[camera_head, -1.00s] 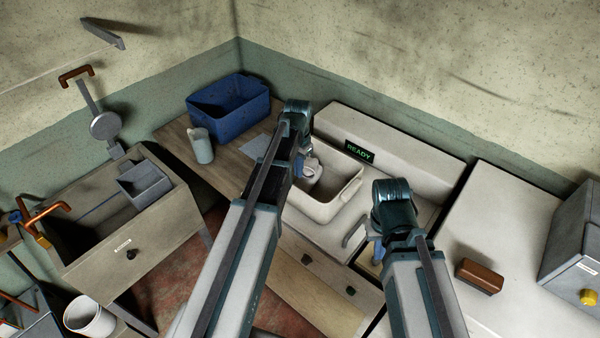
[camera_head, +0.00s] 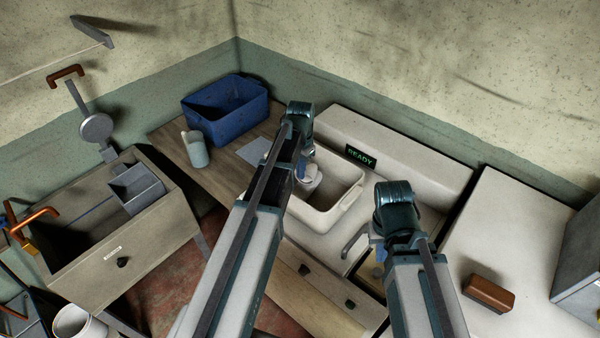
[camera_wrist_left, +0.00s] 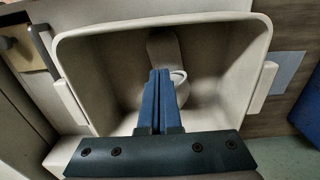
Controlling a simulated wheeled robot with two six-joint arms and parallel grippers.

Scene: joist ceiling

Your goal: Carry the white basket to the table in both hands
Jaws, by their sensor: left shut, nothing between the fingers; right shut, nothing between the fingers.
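The white basket (camera_head: 328,218) stands upright on the white unit with a green READY display (camera_head: 361,156). The wrist view shows the basket's rim (camera_wrist_left: 160,24), with a handle at each side. A pale rounded object (camera_wrist_left: 178,80), perhaps a cup, and a grey piece lie inside. My left gripper (camera_wrist_left: 160,74) is shut and empty over the basket's opening. The head view shows it partly hidden behind its arm (camera_head: 306,172). My right gripper (camera_head: 377,253) is shut, right of the basket and apart from it, largely hidden by its wrist.
A wooden counter (camera_head: 193,165) at left holds a blue bin (camera_head: 226,112), a pale jug (camera_head: 196,149) and a grey sheet (camera_head: 254,151). A white table (camera_head: 515,235) at right holds a brown block (camera_head: 489,292). A grey bent bar (camera_head: 353,243) stands near the basket's right side.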

